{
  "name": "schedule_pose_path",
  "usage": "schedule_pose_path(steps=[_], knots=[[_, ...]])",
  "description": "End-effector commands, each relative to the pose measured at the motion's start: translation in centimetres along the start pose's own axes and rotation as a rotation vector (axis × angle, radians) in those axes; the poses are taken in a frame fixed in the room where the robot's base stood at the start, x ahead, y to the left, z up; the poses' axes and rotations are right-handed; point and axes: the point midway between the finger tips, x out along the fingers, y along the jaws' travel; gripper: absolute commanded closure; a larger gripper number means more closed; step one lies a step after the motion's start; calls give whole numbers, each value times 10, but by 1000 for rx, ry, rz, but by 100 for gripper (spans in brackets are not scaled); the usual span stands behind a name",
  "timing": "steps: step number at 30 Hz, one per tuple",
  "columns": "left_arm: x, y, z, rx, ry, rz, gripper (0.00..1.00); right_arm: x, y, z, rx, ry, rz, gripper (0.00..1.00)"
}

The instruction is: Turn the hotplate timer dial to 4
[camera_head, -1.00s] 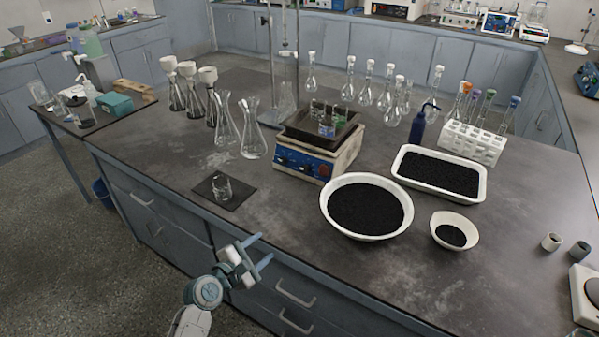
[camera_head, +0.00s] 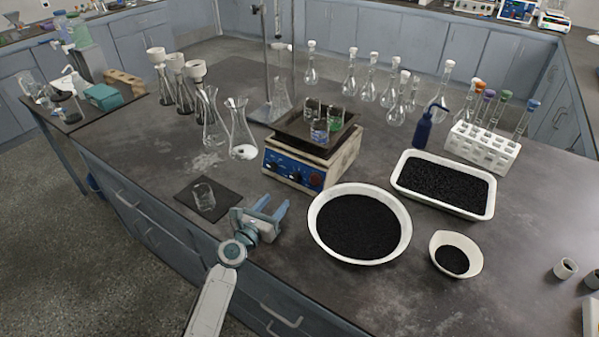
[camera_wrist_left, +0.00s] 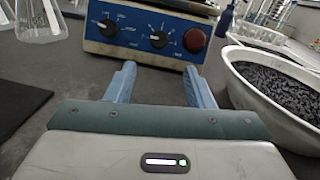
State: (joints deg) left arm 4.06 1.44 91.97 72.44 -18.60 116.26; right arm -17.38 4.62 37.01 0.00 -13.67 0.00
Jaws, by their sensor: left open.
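The hotplate (camera_head: 308,160) stands mid-bench with a blue front panel (camera_head: 293,170) facing me. In the left wrist view the panel (camera_wrist_left: 140,47) carries two black dials with white marks, a left dial (camera_wrist_left: 107,28) and a right dial (camera_wrist_left: 158,39), and a round red knob (camera_wrist_left: 195,40) at the right. Small print makes it unclear which one is the timer. My left gripper (camera_head: 274,207) is open and empty in front of the panel, a short way off it. In the wrist view its fingers (camera_wrist_left: 158,85) point at the panel, with the right dial between them. My right gripper is out of view.
A dark tray with small beakers (camera_head: 320,125) sits on the hotplate. A large bowl of black grains (camera_head: 318,240) is close to the gripper's right. A dark mat (camera_head: 186,198) with a beaker lies at its left. Flasks (camera_head: 242,135) stand behind left.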

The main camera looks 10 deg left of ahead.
Motion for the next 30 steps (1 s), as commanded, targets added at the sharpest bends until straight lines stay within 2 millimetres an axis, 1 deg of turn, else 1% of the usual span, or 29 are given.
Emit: schedule_pose_path(steps=[1,5,15,18,21,24,30], knots=[[3,1,0,-17,-4,4,52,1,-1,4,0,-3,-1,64],[15,2,1,-28,-6,7,52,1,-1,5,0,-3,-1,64],[77,2,1,-25,-6,6,52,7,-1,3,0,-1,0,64],[92,2,0,-24,-5,7,52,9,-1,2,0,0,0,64],[102,2,0,-24,-5,6,52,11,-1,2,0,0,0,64],[108,2,1,-23,-5,6,52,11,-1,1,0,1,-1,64],[110,2,1,-23,-4,6,52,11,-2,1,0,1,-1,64]])
